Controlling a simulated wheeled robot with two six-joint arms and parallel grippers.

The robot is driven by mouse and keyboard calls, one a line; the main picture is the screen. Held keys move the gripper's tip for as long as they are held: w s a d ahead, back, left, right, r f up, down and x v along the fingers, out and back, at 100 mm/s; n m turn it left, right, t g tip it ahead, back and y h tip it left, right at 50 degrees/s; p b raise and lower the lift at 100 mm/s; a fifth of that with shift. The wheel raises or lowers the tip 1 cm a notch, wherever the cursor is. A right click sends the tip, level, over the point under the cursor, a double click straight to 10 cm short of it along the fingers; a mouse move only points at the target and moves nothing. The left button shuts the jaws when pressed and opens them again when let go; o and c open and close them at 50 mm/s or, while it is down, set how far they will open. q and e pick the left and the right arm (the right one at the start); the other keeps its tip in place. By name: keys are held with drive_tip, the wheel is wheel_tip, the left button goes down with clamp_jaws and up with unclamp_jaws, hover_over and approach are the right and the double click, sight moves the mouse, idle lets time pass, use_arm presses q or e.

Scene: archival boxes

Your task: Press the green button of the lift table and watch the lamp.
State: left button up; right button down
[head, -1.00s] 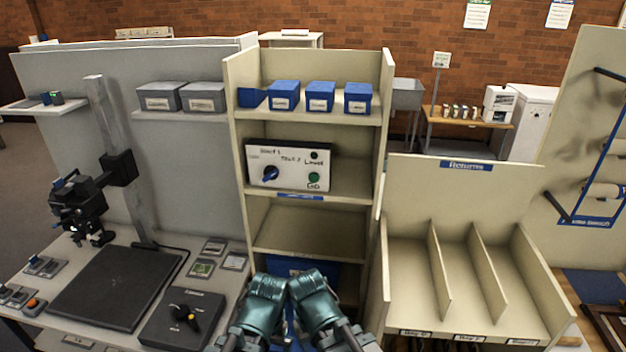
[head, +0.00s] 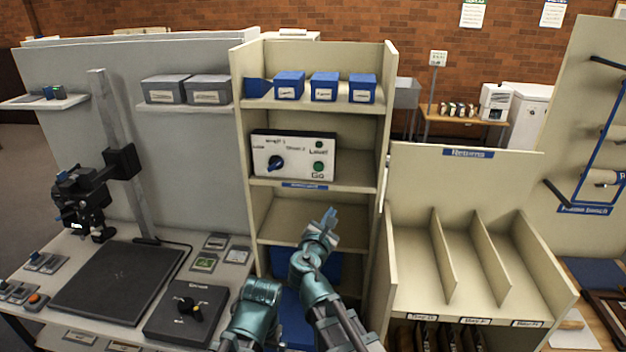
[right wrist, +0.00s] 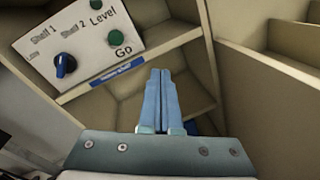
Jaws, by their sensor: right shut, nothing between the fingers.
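The white control panel (head: 294,160) stands on a middle shelf of the beige rack. It carries a blue knob (head: 275,163), a green button (head: 318,168) marked Go, and a small dark green lamp (head: 319,144) marked Level, which looks unlit. My right gripper (head: 331,214) is shut and empty, raised in front of the rack below the panel, apart from the button. In the right wrist view its blue fingers (right wrist: 161,72) are together, with the green button (right wrist: 115,38) up and left of them. My left gripper (head: 262,290) is low in front of the rack; its fingers are hidden.
Blue boxes (head: 324,87) stand on the shelf above the panel. The shelf below (head: 285,228) is empty. The divided returns unit (head: 470,245) is at right. A grey bench with a black plate (head: 118,283) and a camera stand (head: 110,160) is at left.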

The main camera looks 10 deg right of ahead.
drive_tip(key=a+r+n+t+y, duration=0.1)
drive_tip(key=n, duration=0.1)
drive_tip(key=w+a+r+n+t+y, duration=0.1)
drive_tip(key=a+n, duration=0.1)
drive_tip(key=n, duration=0.1)
drive_tip(key=a+r+n, duration=0.1)
drive_tip(key=n, duration=0.1)
drive_tip(key=shift+w+a+n+t+y, duration=0.2)
drive_tip(key=shift+w+n+t+y, duration=0.2)
